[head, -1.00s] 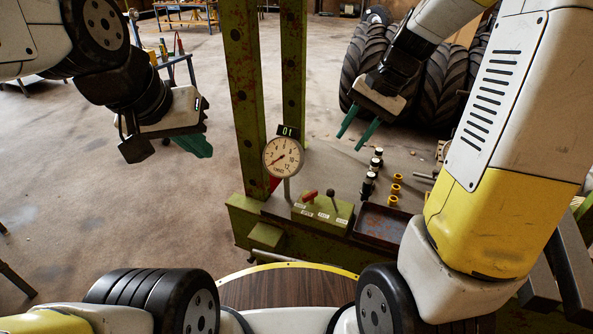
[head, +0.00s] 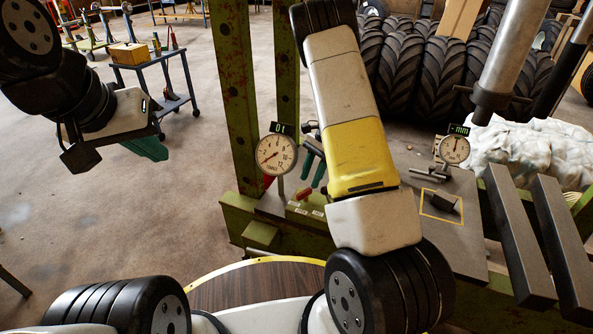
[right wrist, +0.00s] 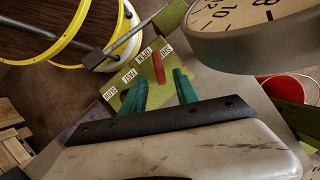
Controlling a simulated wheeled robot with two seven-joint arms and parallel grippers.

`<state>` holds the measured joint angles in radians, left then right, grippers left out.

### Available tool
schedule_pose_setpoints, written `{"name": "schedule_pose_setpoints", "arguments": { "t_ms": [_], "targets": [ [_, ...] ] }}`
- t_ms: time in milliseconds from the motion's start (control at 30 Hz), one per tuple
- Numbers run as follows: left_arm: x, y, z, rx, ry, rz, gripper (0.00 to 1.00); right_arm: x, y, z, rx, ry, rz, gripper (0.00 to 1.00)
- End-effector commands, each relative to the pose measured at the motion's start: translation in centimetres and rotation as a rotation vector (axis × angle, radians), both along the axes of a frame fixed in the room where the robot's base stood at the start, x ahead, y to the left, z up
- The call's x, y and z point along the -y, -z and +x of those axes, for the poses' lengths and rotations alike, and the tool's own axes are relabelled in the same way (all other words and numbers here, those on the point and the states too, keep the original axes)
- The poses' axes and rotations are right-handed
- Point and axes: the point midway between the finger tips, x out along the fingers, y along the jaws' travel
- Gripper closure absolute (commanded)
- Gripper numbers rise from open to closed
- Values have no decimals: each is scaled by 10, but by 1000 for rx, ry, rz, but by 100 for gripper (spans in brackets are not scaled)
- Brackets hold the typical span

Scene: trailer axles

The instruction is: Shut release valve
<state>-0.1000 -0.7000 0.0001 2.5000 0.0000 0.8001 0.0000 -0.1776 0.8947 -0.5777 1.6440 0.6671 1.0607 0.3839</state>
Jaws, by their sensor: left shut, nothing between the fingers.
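The release valve is a red lever (right wrist: 158,67) on a green block (right wrist: 180,55) with small white labels, among them OPEN and SHUT. In the right wrist view the lever stands near these two labels; its exact setting is unclear. My right gripper (right wrist: 162,80) is open, its green fingers apart. The lever shows in the gap between its fingertips and just beyond them; contact cannot be told. In the head view the red lever (head: 305,193) is just below my right gripper (head: 313,180), and my arm hides much of the block. My left gripper (head: 150,150) is shut and empty, away to the left.
A round dial gauge (head: 276,155) stands close left of my right gripper, by the green press posts (head: 240,100). In the wrist view the gauge (right wrist: 245,25) looms at upper right. A second gauge (head: 454,149) stands at the right. The floor at left is open.

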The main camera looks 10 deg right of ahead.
Motion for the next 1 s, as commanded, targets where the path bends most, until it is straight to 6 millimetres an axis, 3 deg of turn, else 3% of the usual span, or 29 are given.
{"name": "schedule_pose_setpoints", "arguments": {
  "t_ms": [233,600,633,800,1000],
  "targets": [
    [0,0,0,0,0,0,100,-12,32,-7,-2,-2,0,64],
    [0,0,0,0,0,0,100,-15,40,-8,1,-1,1,64],
    [0,0,0,0,0,0,100,-15,40,-8,0,-1,0,66],
    [0,0,0,0,0,0,100,-15,40,-8,0,-1,0,99],
    [0,0,0,0,0,0,100,-15,39,-8,1,-1,1,100]
  ]
}}
